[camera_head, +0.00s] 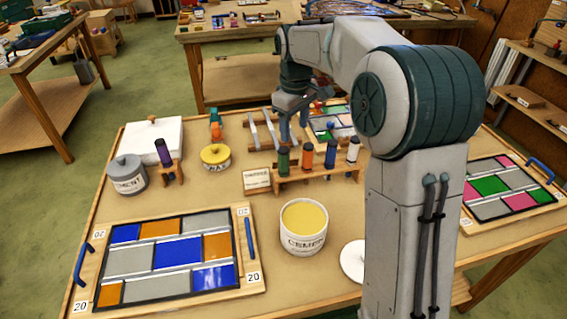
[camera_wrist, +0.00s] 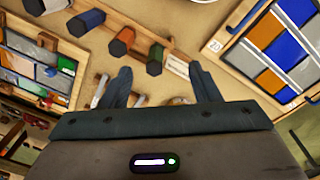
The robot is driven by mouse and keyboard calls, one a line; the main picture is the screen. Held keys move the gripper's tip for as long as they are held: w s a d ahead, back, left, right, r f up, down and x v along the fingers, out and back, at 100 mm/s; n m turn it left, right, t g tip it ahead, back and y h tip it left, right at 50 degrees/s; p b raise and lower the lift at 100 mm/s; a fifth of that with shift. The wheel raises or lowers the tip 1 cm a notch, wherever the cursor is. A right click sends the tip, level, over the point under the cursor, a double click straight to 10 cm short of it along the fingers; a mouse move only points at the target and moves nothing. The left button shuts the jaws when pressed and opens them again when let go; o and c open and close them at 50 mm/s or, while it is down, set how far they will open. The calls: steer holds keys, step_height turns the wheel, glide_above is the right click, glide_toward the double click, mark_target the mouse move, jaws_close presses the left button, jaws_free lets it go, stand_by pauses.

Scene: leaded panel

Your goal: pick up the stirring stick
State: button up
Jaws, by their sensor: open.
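I cannot make out a stirring stick for certain in either view. An open cement tub (camera_head: 303,228) with yellowish contents stands at the front middle of the table, with no stick showing in it. My gripper (camera_head: 293,122) is above the table behind the tool rack, pointing down, near two pale bars on a wooden stand (camera_head: 264,132). In the wrist view, my gripper (camera_wrist: 160,86) is open with nothing held between its fingers. The rack's green-handled tool (camera_wrist: 155,60) shows just beyond the fingertips. My arm hides part of the table's right side.
The tool rack (camera_head: 318,177) holds several upright coloured handles. A lidded grey cement can (camera_head: 128,174), yellow tin (camera_head: 215,158) and white box (camera_head: 152,142) stand left. Leaded panels lie front left (camera_head: 180,256) and right (camera_head: 505,190). A white disc (camera_head: 352,262) lies by the tub.

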steer(key=n, duration=0.2)
glide_above(282, 150)
steer(key=f, duration=0.2)
steer(key=shift+s+d+f+g, duration=0.25)
steer(key=shift+s+f+g, duration=0.05)
steer(key=shift+f, duration=0.1)
steer(key=shift+w+a+f, duration=0.2)
steer(key=shift+w+f, duration=0.15)
steer(key=shift+f, duration=0.05)
step_height(282, 150, down, 8)
steer(key=shift+f+p, duration=0.2)
steer(key=shift+p, duration=0.25)
steer(key=shift+w+d+f+p, duration=0.1)
steer(key=shift+f+p, duration=0.35)
steer(key=shift+f, duration=0.85)
steer(key=shift+w+f+p, duration=0.1)
steer(key=shift+f+p, duration=0.35)
steer(key=shift+f, duration=0.8)
steer(key=c, duration=1.1)
